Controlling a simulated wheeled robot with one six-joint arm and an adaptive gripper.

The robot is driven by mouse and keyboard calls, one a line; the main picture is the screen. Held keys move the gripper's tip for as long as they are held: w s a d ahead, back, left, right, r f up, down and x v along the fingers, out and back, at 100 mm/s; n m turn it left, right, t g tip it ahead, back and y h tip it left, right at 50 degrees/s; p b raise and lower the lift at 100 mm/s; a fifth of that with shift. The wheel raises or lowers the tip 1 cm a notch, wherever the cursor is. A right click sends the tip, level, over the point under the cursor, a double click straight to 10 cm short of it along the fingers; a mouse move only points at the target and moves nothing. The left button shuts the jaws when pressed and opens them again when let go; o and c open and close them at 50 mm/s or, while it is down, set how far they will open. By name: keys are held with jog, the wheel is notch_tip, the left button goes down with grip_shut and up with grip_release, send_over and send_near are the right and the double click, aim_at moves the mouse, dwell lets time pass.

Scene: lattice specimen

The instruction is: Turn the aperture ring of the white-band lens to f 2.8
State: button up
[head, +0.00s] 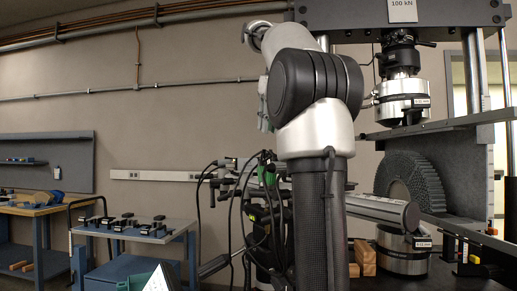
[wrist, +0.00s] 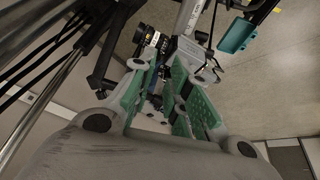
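In the wrist view my gripper (wrist: 158,68) shows its two green-padded fingers with a gap between them, so it is open. A black, ringed cylinder that looks like a lens (wrist: 140,36) lies beyond the fingertips, toward the top of the view. A small pale or yellowish band shows on its right side. Its aperture ring and any f marks are too small to read. I cannot tell for sure that it is the white-band lens. I see no contact between it and the fingers. In the head view my arm hides much of the middle, and no lens is clearly visible there.
A testing machine with a lower steel cylinder (head: 403,252) and a dark ribbed arched piece (head: 412,181) stands at the right. A grey cart (head: 150,229) with several black items and a wooden workbench (head: 35,210) stand at the left. A teal object (wrist: 236,36) shows upper right in the wrist view.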

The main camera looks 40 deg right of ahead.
aim_at(264, 159)
jog(key=x, duration=0.7)
jog(key=shift+w+d+f, duration=0.2)
jog(key=shift+w+d, duration=0.05)
jog(key=shift+w, duration=0.05)
